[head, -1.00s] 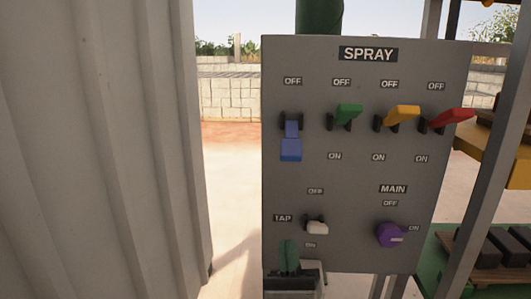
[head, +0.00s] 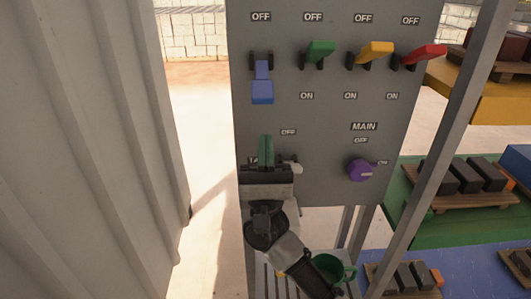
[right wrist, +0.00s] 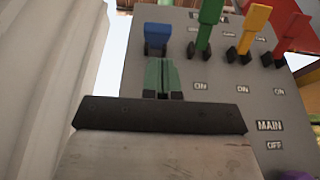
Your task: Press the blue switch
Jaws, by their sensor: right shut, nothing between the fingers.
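The blue switch (head: 262,88) is at the upper left of the grey panel (head: 330,185), and its lever hangs down, with no ON label visible beneath it. It also shows in the right wrist view (right wrist: 157,36), just beyond my fingertips. My right gripper (head: 265,142) is in front of the panel's lower left, below the blue switch in the picture. Its greenish fingers are shut together, with nothing held, and point up; they also show in the right wrist view (right wrist: 161,68). A gap shows between fingertips and switch. My left gripper is not in view.
Green (head: 320,50), yellow (head: 374,50) and red (head: 420,55) levers stick out to the right of the blue one. A purple knob (head: 360,170) and a white switch (head: 288,166) sit lower. A corrugated wall (head: 80,150) stands at left; racks with blocks stand at right.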

